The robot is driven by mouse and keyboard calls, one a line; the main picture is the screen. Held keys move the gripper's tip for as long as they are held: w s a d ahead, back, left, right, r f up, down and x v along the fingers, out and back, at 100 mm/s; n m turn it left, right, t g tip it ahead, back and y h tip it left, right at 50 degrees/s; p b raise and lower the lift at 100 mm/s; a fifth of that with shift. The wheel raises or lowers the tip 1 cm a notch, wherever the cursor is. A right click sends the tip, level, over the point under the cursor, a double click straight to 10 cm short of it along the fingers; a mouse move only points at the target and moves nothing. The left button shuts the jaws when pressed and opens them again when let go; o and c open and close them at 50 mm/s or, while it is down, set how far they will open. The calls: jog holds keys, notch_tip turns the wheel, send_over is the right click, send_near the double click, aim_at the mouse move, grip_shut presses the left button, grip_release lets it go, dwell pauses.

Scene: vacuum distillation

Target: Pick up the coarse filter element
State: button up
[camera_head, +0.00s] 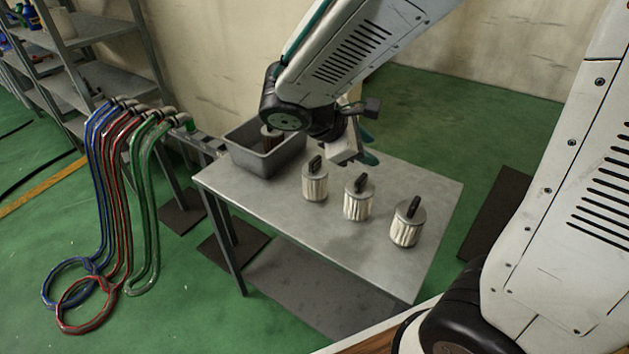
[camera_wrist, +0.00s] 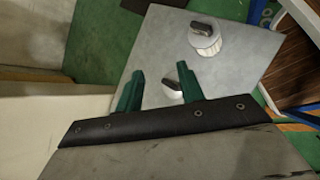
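Three pale pleated filter elements stand upright on the grey table (camera_head: 270,205), each with a grey cap and black top handle: a left one (camera_head: 314,182), a middle one (camera_head: 358,199) and a right one (camera_head: 406,224). I cannot tell which is the coarse one. My gripper (camera_head: 368,148) is above the table, behind the left and middle elements. In the wrist view my gripper (camera_wrist: 160,68) has its two green fingers spread, with nothing held. One handled element (camera_wrist: 172,91) shows partly between the fingers, near the right one; another (camera_wrist: 205,38) is farther off.
A grey bin (camera_head: 250,163) at the table's back left holds a brownish filter element (camera_head: 270,139). Blue, red and green hoses (camera_head: 125,200) hang left of the table. Shelves (camera_head: 85,40) stand at the back left. The table's front left is bare.

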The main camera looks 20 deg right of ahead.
jog(key=w+a+f+n+t+h, duration=0.2)
jog(key=w+a+f+n+t, duration=0.15)
jog(key=w+n, duration=0.2)
jog(key=n+t, duration=0.3)
jog(key=n, duration=0.3)
send_near(311, 163)
jog(key=x, duration=0.4)
jog(key=shift+w+d, duration=0.25)
jog(key=shift+w, duration=0.15)
jog(key=x, duration=0.7)
jog(key=shift+d+f, duration=0.15)
jog(key=shift+f, duration=0.05)
grip_shut()
